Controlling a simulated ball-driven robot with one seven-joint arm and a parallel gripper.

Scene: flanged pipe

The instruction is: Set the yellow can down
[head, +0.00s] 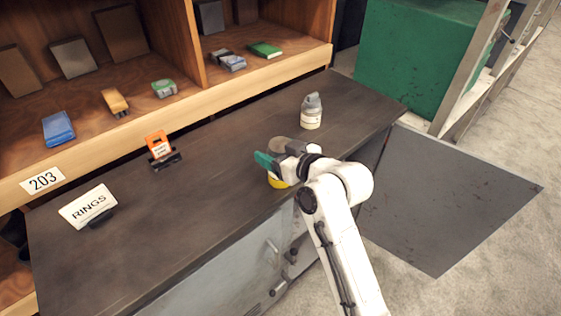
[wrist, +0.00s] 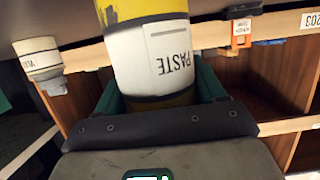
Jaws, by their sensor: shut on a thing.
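The yellow can (wrist: 155,50) fills the middle of the wrist view. It has a white label reading PASTE, shown upside down, and dark worn patches. My gripper (wrist: 158,88) is shut on it, with a green jaw on each side. In the head view my gripper (head: 268,162) is over the front part of the dark counter (head: 215,195). I cannot tell whether the can touches the counter.
A pale bottle (head: 311,113) stands on the counter behind and right of my gripper; it shows in the wrist view (wrist: 38,62). The counter's middle is clear.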

